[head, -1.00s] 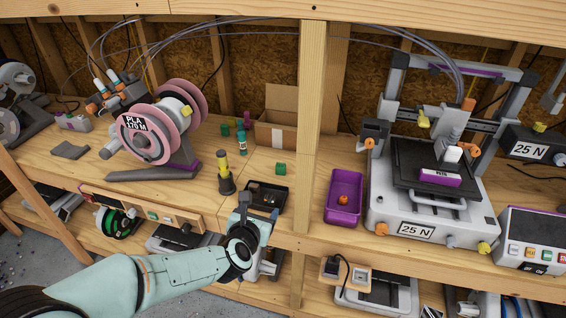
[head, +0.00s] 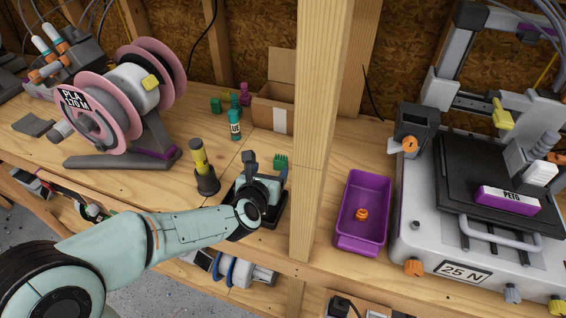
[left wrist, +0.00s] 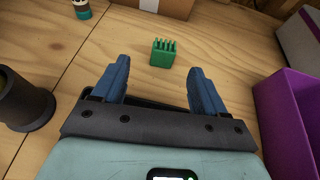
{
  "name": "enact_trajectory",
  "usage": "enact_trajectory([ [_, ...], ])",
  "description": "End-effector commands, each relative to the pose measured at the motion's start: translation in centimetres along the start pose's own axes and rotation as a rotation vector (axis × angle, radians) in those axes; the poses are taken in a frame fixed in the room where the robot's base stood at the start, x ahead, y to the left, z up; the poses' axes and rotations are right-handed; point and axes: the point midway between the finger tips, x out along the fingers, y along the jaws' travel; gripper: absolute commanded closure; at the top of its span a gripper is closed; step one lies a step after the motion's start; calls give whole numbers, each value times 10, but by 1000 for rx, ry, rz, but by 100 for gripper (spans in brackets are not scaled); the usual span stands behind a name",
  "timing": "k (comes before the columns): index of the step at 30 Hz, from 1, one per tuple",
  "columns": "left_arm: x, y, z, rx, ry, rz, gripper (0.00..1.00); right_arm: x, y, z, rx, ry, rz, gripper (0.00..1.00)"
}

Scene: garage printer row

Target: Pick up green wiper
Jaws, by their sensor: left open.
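The green wiper (head: 281,162) is a small green block with short teeth along its top. It sits on the wooden bench, just beyond my left gripper (head: 267,168). In the left wrist view the wiper (left wrist: 163,53) stands ahead of the gap between the two blue fingers of my left gripper (left wrist: 159,72), roughly centred. The fingers are apart with nothing between them, and the wiper is not touched. My right gripper is not in view.
A black tray (head: 273,213) lies under my left gripper. A wooden post (head: 318,130) and a purple bin (head: 347,235) stand to the right. A dark holder with a yellow-topped item (head: 205,180) is at left. A cardboard box (head: 270,115) and a teal bottle (head: 235,127) stand behind.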

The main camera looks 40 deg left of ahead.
Motion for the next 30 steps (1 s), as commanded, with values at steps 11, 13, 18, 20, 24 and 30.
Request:
enact_trajectory([
  [11,62,-1,0,1,2,0,28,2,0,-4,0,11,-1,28],
  [13,65,-1,1,1,1,0,28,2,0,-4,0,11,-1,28],
  [18,82,-4,1,1,3,0,28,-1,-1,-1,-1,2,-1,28],
  [20,90,-6,2,1,3,1,28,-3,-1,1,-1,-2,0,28],
  [24,110,-8,2,1,2,1,28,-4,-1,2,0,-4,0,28],
  [30,118,-8,2,1,1,0,28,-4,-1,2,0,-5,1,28],
])
